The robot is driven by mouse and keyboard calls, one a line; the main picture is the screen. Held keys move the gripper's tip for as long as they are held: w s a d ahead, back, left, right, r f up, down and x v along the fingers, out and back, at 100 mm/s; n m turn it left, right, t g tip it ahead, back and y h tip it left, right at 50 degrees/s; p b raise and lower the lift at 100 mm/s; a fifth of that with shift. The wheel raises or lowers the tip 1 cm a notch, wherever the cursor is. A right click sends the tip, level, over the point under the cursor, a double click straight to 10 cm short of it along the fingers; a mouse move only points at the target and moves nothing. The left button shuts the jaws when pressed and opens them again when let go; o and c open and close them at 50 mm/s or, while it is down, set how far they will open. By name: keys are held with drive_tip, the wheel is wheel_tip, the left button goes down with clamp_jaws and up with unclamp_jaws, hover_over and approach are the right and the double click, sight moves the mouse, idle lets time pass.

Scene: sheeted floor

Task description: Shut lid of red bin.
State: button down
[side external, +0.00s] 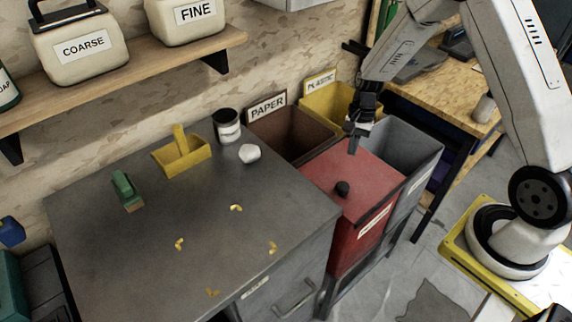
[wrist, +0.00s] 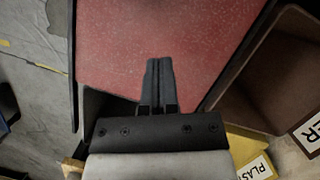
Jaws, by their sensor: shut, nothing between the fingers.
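The red bin (side external: 358,245) stands beside the right end of the grey cabinet, with a white label on its front. I cannot tell whether a small gap is left under the lid. The lid also fills much of the wrist view (wrist: 110,40). My gripper (side external: 352,150) is shut and empty, pointing down over the back part of the lid. In the wrist view its fingers (wrist: 158,64) are together over the red surface; contact is unclear.
An open brown PAPER bin (side external: 298,118) and yellow PLASTIC bin (side external: 318,95) stand behind and left. An open grey bin (side external: 428,150) adjoins the red bin's right. The cabinet top (side external: 130,240) holds a yellow dustpan-like tray (side external: 190,158), a jar, and several yellow scraps.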

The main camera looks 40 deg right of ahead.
drive_tip(key=v, duration=0.5)
drive_tip(key=shift+d+r, duration=0.1)
drive_tip(key=shift+r, duration=0.2)
drive_tip(key=s+a+r+n+t+h, duration=0.3)
drive_tip(key=s+a+r+n, duration=0.4)
drive_tip(key=s+a+n, duration=0.3)
drive_tip(key=shift+s+a+n+t, duration=0.25)
drive_tip(key=shift+s+n+t, duration=0.35)
drive_tip(key=shift+s+n, duration=0.5)
drive_tip(key=shift+w+r, duration=0.1)
drive_tip(key=shift+w, duration=0.1)
